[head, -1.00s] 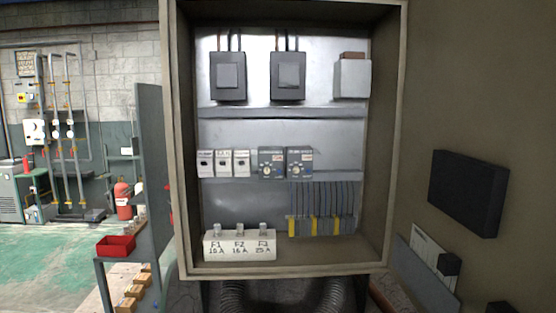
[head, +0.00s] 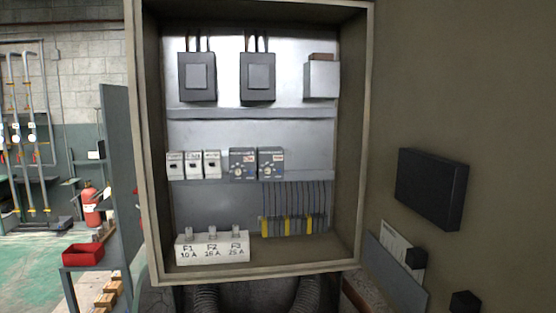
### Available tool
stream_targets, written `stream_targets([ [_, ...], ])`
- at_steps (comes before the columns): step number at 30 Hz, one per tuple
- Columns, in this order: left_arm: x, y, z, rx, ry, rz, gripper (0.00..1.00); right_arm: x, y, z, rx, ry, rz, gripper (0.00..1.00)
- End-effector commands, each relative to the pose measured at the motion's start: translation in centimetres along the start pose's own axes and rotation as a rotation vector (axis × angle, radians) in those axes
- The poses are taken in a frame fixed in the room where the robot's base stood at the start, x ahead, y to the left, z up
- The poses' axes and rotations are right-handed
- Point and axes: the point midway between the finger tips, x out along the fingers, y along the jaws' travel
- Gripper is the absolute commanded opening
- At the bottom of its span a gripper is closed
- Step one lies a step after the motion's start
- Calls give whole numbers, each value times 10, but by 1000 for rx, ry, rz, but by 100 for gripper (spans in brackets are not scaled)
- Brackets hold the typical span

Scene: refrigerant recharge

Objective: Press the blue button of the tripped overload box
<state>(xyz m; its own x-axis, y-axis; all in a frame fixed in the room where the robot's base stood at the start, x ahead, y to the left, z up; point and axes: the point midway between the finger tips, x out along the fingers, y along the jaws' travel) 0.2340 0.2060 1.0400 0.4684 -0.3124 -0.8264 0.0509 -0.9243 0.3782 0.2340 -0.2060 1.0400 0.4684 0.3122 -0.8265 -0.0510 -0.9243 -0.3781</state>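Two dark overload boxes sit side by side on the middle rail of the open electrical cabinet (head: 366,120): the left overload box (head: 243,164) and the right overload box (head: 271,163). Each has a pale dial and small coloured marks on its face. The blue buttons and any trip flag are too small to tell, so I cannot tell which box is tripped. Neither of my grippers shows in the head view.
Left of the overload boxes are several white breakers (head: 193,165). Below are a white fuse block (head: 212,249) and terminal blocks (head: 293,225). Two black contactors (head: 197,76) hang above.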

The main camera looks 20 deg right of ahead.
Motion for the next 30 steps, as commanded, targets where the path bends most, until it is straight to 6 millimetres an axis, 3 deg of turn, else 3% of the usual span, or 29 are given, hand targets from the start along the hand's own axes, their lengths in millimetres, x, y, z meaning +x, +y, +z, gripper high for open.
stream_targets([
  [10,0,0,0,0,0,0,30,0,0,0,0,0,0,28],
  [17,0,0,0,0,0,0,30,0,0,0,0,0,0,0],
  [30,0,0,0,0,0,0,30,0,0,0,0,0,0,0],
])
